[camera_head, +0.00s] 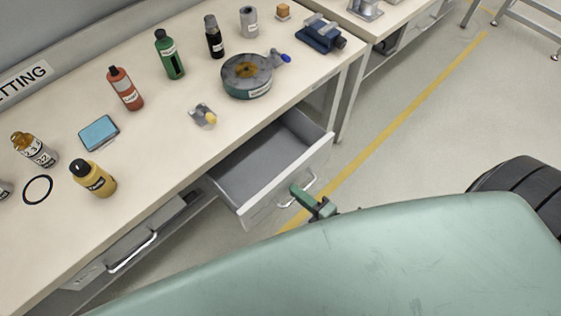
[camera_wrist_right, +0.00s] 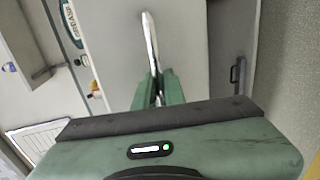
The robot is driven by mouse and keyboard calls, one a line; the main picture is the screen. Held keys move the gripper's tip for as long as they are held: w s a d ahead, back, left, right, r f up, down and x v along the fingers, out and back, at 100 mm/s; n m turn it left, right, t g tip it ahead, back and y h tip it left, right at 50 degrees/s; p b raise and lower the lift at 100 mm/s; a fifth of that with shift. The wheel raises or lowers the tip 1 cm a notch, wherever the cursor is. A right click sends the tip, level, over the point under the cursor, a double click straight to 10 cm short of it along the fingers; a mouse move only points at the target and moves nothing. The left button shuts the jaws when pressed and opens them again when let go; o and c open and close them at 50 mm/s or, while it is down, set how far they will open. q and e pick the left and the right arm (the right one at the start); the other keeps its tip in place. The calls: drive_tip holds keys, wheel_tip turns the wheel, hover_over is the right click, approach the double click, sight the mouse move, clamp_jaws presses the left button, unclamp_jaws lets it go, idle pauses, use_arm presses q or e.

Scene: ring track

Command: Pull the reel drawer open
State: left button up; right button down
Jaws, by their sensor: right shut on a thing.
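The reel drawer (camera_head: 262,165) is a grey, empty drawer pulled well out from under the bench, at the middle of the head view. Its front carries a silver bar handle (camera_head: 298,196). My right gripper (camera_head: 303,197) is at this handle, its green fingers shut on it. In the right wrist view the fingers (camera_wrist_right: 158,92) close around the pale handle bar (camera_wrist_right: 150,45), in front of the drawer's flat face. My left gripper is not in view.
Bottles, a blue box (camera_head: 99,133), a round grey-green reel (camera_head: 246,77) and a blue vise (camera_head: 320,36) stand on the bench top (camera_head: 190,150). A second drawer handle (camera_head: 132,252) is at lower left. Open floor lies to the right.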

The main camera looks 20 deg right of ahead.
drive_tip(key=f+v, duration=0.1)
drive_tip(key=v, duration=0.5)
drive_tip(key=shift+f+p, duration=0.2)
drive_tip(key=shift+p, duration=0.1)
drive_tip(key=shift+s, duration=0.15)
drive_tip(key=c, duration=1.5)
unclamp_jaws()
drive_tip(key=v, duration=0.7)
drive_tip(key=shift+s+b, duration=0.35)
drive_tip(key=shift+b, duration=0.1)
drive_tip(key=shift+d+r, duration=0.1)
